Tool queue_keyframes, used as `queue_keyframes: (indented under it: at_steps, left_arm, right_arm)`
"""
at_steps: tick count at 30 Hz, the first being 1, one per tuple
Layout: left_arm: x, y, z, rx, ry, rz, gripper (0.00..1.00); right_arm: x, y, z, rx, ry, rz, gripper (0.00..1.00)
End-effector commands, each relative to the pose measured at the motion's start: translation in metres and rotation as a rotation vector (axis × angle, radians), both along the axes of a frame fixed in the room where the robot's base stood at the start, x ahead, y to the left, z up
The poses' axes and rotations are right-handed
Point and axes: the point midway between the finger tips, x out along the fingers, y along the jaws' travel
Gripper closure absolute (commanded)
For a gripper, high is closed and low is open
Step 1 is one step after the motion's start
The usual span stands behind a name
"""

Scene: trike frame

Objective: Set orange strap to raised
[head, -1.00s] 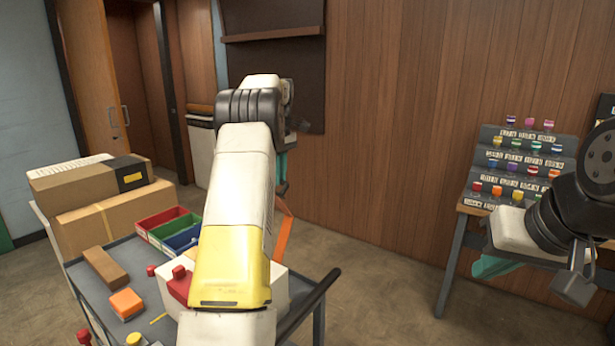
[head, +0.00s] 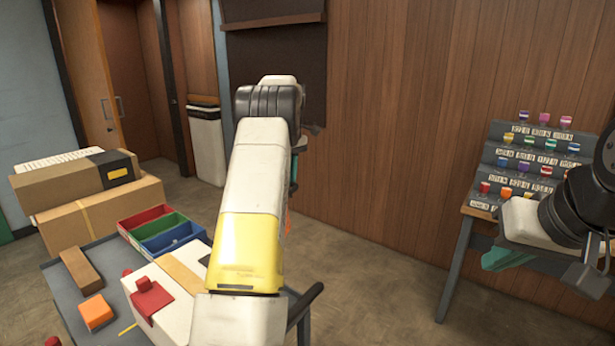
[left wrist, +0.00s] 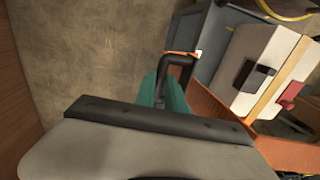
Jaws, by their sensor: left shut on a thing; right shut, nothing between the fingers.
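The orange strap (left wrist: 220,110) runs as a broad band from my left gripper's fingers toward the lower right in the left wrist view. In the head view only a sliver of orange (head: 288,218) shows beside my left forearm. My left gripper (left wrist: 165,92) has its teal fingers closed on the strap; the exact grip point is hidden. In the head view it is mostly behind my arm, with a bit of teal finger (head: 293,170) showing. My right gripper (head: 508,259) is shut and empty in front of the rack at right.
A grey cart (head: 62,290) carries a white box (head: 178,320) with a red clip (head: 150,298), an orange block (head: 97,312) and coloured bins (head: 160,232). Its black handle (head: 304,303) is near my left arm. Cardboard boxes (head: 85,216) stand left. A stepped rack (head: 488,165) stands right.

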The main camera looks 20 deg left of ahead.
Motion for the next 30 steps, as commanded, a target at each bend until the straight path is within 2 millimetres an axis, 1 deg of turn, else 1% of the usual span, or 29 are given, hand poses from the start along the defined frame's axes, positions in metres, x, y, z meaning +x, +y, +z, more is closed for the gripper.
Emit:
queue_keyframes:
  at_steps: [1,8,9,11,12,23,26,30]
  left_arm:
    - [0.004,-0.002,0.001,-0.001,-0.012,-0.004,1.0]
    - [0.005,-0.002,0.001,-0.001,-0.017,-0.005,1.0]
    - [0.005,-0.003,0.002,-0.001,-0.018,-0.005,0.84]
    - [0.005,-0.002,0.002,-0.001,-0.017,-0.005,0.72]
    - [0.005,-0.002,0.002,-0.001,-0.017,-0.004,0.64]
    - [0.003,-0.001,0.004,0.0,-0.011,-0.002,0.64]
    - [0.005,-0.001,0.013,0.001,-0.012,-0.002,0.64]
    - [0.007,-0.002,0.037,0.001,-0.015,-0.002,0.64]
  right_arm:
    - [0.0,0.0,0.0,0.0,0.0,0.0,1.0]
    - [0.0,0.0,0.0,0.0,0.0,0.0,1.0]
    - [0.0,0.0,0.0,0.0,0.0,0.0,1.0]
    - [0.0,0.0,0.0,0.0,0.0,0.0,1.0]
    - [0.0,0.0,0.0,0.0,0.0,0.0,1.0]
    - [0.0,0.0,0.0,0.0,0.0,0.0,1.0]
    - [0.0,0.0,0.0,0.0,0.0,0.0,1.0]
    - [0.0,0.0,0.0,0.0,0.0,0.0,1.0]
